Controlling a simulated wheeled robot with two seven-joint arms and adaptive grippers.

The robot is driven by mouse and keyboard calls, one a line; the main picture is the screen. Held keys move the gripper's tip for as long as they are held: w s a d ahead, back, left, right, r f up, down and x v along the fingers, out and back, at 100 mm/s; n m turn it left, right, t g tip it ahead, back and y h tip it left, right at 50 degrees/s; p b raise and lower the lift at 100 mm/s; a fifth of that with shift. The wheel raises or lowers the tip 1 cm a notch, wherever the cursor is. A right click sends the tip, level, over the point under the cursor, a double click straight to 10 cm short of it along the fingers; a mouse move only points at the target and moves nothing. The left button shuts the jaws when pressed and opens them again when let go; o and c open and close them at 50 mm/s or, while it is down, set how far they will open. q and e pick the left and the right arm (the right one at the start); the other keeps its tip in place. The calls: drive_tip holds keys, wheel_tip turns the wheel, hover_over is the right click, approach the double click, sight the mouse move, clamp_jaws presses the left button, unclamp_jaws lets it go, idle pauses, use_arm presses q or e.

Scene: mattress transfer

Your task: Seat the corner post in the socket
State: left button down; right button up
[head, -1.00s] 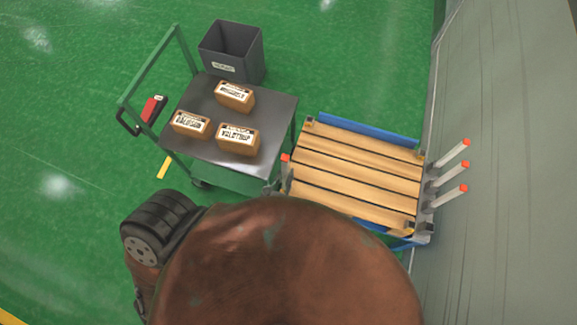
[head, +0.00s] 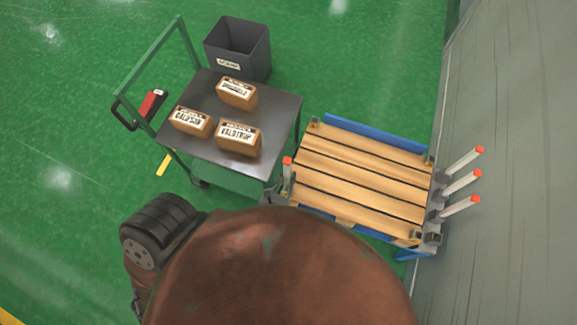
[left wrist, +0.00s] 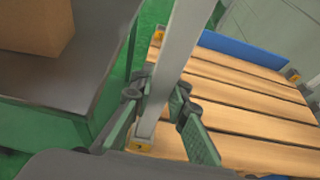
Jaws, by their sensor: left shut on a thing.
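A pale grey corner post (left wrist: 172,70) stands between the fingers of my left gripper (left wrist: 162,105), which is shut on it. Its orange tip shows in the head view (head: 287,161) at the near left of the slatted wooden platform (head: 360,172). In the left wrist view the post's lower end is beside or in a yellow corner bracket (left wrist: 138,147); I cannot tell whether it is in a socket. Other corner brackets show at the far left (head: 314,123), far right (head: 428,159) and near right (head: 415,235). My right gripper is not in view.
A green cart (head: 165,95) with three labelled boxes (head: 238,138) stands left of the platform, close to the held post. A grey bin (head: 238,50) is behind it. Three orange-tipped posts (head: 463,181) stand at the right, near a grey wall (head: 520,130).

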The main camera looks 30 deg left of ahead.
use_arm(q)
drive_tip(key=shift+f, duration=0.2)
drive_tip(key=c, duration=2.2)
unclamp_jaws()
drive_tip(key=shift+c, duration=0.2)
drive_tip(key=o, duration=0.4)
drive_tip(key=shift+c, duration=0.2)
